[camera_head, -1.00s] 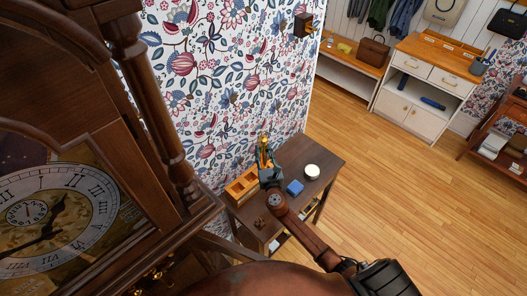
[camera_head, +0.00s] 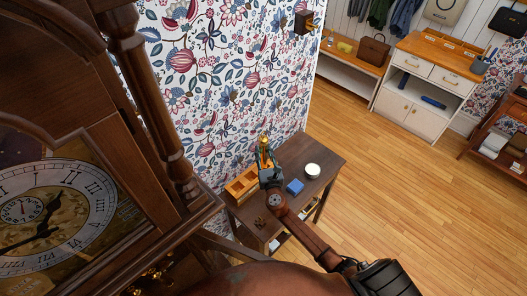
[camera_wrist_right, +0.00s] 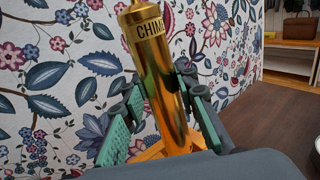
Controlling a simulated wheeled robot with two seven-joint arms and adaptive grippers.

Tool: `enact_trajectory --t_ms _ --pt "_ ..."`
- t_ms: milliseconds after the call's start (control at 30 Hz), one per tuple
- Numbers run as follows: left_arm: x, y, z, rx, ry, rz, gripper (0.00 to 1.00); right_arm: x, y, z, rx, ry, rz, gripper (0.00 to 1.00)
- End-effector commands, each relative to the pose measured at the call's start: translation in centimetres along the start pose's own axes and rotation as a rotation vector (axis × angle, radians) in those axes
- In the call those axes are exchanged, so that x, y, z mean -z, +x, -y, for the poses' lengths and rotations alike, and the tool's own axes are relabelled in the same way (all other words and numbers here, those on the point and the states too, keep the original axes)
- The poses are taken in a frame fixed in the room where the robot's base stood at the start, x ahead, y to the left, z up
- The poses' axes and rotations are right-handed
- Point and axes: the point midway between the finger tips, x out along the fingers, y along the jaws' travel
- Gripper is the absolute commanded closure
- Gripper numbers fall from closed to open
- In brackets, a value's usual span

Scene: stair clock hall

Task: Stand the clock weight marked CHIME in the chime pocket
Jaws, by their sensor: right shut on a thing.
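The brass cylinder marked CHIME (camera_wrist_right: 160,75) stands nearly upright, slightly tilted, in the right wrist view. Its top also shows in the head view (camera_head: 263,140). My right gripper (camera_head: 269,173) is shut on it, with green finger pads on either side of its lower body. A light wooden holder (camera_head: 243,184) sits on the small dark table, against the wallpapered wall. The gripper and weight are beside and over its far end. Part of the holder shows orange behind the weight's foot in the wrist view. I cannot tell whether the foot touches it. My left gripper is out of view.
The dark table (camera_head: 318,153) also carries a blue block (camera_head: 294,187), a white round container (camera_head: 312,170) and a small dark object (camera_head: 260,222). The tall clock (camera_head: 60,205) fills the left. Open wooden floor (camera_head: 400,200) lies to the right.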

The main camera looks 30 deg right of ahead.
Motion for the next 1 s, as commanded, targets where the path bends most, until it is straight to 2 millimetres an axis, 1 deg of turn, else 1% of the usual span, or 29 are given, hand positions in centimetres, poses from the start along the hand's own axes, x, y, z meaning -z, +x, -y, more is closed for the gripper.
enact_trajectory --t_ms 33,1000 --pt "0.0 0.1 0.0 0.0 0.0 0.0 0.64 -0.6 0.2 -0.1 0.0 0.001 0.013 1.0" --pt "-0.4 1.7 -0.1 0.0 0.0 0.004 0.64 1.1 0.2 -0.1 0.0 0.001 0.013 1.0"
